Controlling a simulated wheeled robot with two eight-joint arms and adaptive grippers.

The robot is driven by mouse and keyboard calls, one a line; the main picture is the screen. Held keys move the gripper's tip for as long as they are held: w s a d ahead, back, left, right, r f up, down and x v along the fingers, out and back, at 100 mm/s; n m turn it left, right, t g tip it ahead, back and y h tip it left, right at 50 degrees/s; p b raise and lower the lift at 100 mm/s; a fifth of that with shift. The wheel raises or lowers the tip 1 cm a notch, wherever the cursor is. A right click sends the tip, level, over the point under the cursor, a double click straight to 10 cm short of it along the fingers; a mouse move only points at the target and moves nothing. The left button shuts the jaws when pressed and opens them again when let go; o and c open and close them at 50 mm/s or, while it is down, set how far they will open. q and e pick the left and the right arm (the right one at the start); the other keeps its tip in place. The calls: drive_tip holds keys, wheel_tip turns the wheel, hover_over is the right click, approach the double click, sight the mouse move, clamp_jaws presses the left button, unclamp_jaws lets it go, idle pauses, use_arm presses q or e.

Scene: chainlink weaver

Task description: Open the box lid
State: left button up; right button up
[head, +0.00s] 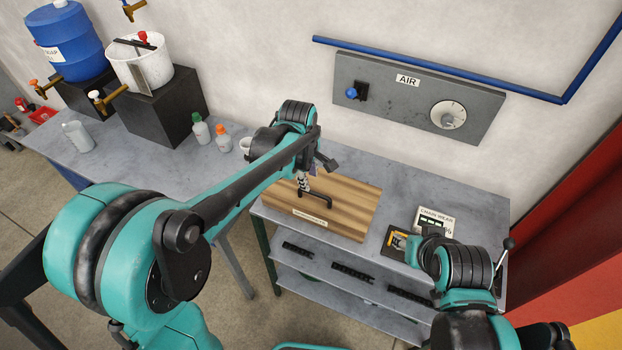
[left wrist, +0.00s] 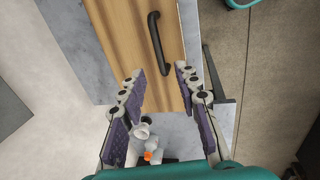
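The wooden box lid (head: 352,210) lies flat and shut on the grey workbench, with a label on its front edge. Its black bar handle (head: 315,198) stands up from the left part of the wood. My left gripper (head: 304,184) is above the lid, close to the handle's far end. In the left wrist view the left gripper (left wrist: 160,72) is open and empty, and the handle (left wrist: 158,43) lies ahead of the fingertips, not between them. The lid (left wrist: 130,30) also shows there.
A chain wear sign (head: 436,217) and a small yellow-black item (head: 398,241) are on the bench right of the lid. Bottles (head: 201,130) and a white cup stand on the left table. A grey air panel (head: 415,98) is on the wall behind. Bench right of the lid is partly clear.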

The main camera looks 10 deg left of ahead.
sight(313, 192)
use_arm(q)
drive_tip(key=f, duration=0.2)
drive_tip(key=w+f, duration=0.1)
drive_tip(key=f, duration=0.2)
drive_tip(key=d+f+b, duration=0.1)
drive_tip(key=f, duration=0.1)
drive_tip(key=shift+w+f, duration=0.2)
drive_tip(key=shift+f, duration=0.05)
clamp_jaws()
